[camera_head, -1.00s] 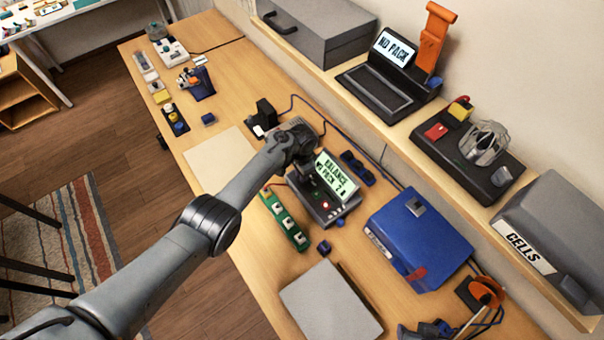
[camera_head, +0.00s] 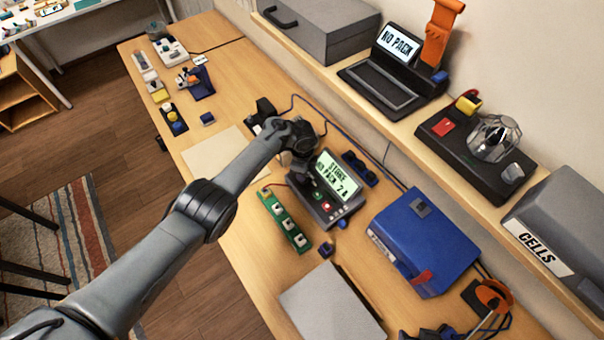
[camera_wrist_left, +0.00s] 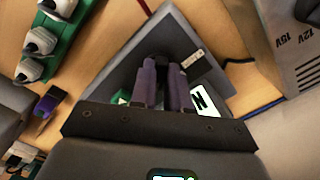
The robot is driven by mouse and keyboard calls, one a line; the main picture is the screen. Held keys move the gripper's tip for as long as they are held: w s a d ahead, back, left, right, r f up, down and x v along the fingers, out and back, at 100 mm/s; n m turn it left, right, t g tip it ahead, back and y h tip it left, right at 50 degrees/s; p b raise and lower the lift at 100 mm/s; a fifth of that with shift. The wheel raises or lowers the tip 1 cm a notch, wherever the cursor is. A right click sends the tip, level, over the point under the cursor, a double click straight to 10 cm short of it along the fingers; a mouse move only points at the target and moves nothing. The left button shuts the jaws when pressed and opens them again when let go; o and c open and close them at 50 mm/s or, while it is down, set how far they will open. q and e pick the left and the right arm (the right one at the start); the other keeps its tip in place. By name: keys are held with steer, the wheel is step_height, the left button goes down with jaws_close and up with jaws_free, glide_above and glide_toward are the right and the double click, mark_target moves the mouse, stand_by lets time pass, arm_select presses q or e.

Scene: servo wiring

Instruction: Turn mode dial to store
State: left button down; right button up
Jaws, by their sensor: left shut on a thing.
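The charger (camera_head: 335,212) is a dark grey box on the bench with a tilted green screen (camera_head: 338,178). The screen reads "STORE" and "NO PACK 2 A". Red and green buttons show on its front face. My left gripper (camera_head: 314,195) reaches down onto the left part of the charger's face. In the left wrist view its two fingers (camera_wrist_left: 165,88) are close together over the charger (camera_wrist_left: 135,62). They are shut on the mode dial, which the fingers and gripper body hide. My right gripper is not in view.
A green board with white switches (camera_head: 285,219) lies just left of the charger. A blue box (camera_head: 424,240) stands to its right and a grey flat box (camera_head: 332,307) in front. A shelf along the wall holds a "NO PACK" display (camera_head: 395,44) and a "CELLS" case (camera_head: 560,225).

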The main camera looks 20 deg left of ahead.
arm_select(q)
steer(key=shift+f+m, duration=0.15)
steer(key=shift+m, duration=0.35)
steer(key=c, duration=1.1)
jaws_free()
steer(key=shift+r, duration=0.6)
step_height(320, 180, up, 10)
steer(key=p, duration=0.3)
steer(key=shift+f, duration=0.15)
